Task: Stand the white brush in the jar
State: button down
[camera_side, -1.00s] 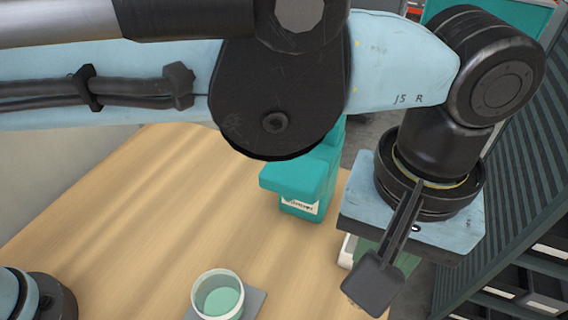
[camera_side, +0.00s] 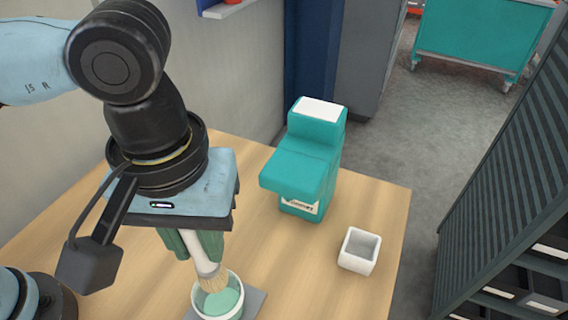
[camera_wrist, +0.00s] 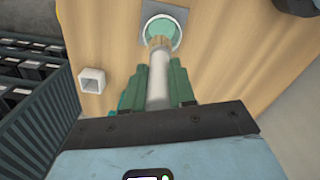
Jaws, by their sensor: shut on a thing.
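The white brush (camera_side: 202,254) has a white handle and tan bristles, and it points bristles-down over the jar. My gripper (camera_side: 190,243) with green fingers is shut on the brush's handle; it also shows in the wrist view (camera_wrist: 176,84). The jar (camera_side: 233,310) is white-rimmed with a pale green inside and stands on a grey square mat (camera_side: 256,299). In the side view the bristles overlap the jar's opening. In the wrist view the brush (camera_wrist: 158,75) reaches the near rim of the jar (camera_wrist: 176,22). I cannot tell whether the bristle tips are below the rim.
A teal machine (camera_side: 305,165) stands on the wooden table behind the jar. An empty white square cup (camera_side: 359,250) stands near the table's right edge. The table between jar and cup is clear.

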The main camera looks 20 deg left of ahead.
aim_at(211, 280)
jog(key=shift+a+f, duration=0.2)
jog(key=shift+f, duration=4.9)
jog(key=shift+f, duration=0.1)
jog(key=c, duration=0.9)
grip_release()
jog(key=shift+c, duration=0.2)
